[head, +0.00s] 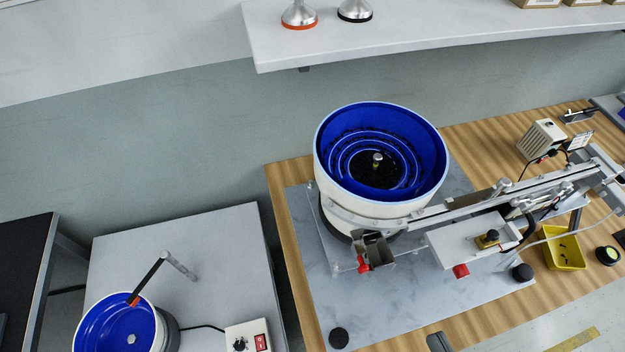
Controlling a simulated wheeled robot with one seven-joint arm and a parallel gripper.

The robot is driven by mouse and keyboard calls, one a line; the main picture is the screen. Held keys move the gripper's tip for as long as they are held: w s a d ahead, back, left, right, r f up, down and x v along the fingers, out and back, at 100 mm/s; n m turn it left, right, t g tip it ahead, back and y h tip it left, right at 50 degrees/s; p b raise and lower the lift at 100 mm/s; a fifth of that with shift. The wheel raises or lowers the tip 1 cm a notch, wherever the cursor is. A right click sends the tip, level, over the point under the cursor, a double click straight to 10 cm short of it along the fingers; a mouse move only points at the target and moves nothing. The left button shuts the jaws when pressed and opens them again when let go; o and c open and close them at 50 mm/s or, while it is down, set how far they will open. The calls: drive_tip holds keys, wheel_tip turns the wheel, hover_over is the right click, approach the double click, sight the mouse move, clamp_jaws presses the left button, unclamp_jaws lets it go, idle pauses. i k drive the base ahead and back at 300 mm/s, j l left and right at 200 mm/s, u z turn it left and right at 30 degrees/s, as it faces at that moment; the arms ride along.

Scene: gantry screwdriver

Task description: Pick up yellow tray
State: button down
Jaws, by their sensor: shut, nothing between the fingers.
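The yellow tray (566,253) is at the right side of the head view. It is a small open bin on the wooden workbench (292,270), just right of the feeder machine's base plate. Its inside is partly visible, and a few small dark items seem to lie in it. A metal bracket and a thin pale hose pass close to its upper edge. My gripper does not show clearly anywhere in this view.
A large blue-lined bowl feeder (430,150) stands on the bench, with a long metal rail (500,200) running right above the tray's left side. A grey shelf (420,35) hangs above. A smaller blue bowl (115,325) is lower left.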

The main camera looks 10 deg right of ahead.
sight(561, 251)
drive_tip(key=z, duration=1.45)
